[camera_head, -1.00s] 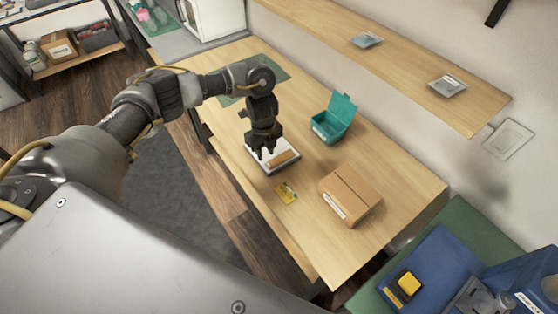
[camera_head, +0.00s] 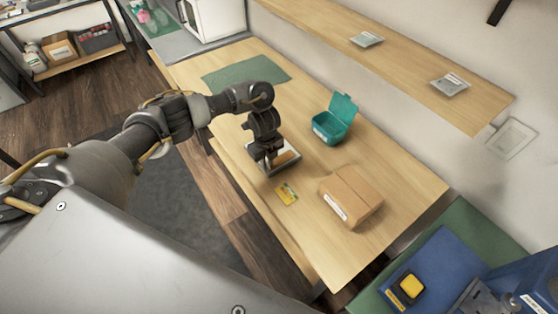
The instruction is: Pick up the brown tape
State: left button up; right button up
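A brown block-like item, seemingly the brown tape (camera_head: 287,157), lies on a small pale tray with a dark rim (camera_head: 293,168) on the wooden table. My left gripper (camera_head: 269,165) points down over the left part of this tray, right beside the brown item in the picture and partly in front of it. Its fingertips are dark and small, so I cannot tell whether they touch the item or how far apart they are. My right gripper is out of view.
A green mat (camera_head: 245,73) lies flat at the table's far end.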

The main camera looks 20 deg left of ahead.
pick_arm(q)
grip_shut()
jog(key=shift+r, duration=0.25)
notch_tip(320, 180, up, 3)
jog(key=shift+a+r+p, duration=0.1)
jog(key=shift+p, duration=0.7)
jog(key=s+a+r, duration=0.6)
jog(key=s+r, duration=0.3)
jog(key=s, duration=0.3)
jog(key=shift+a+p, duration=0.4)
jog(key=shift+p, duration=0.05)
jog(key=shift+r, duration=0.15)
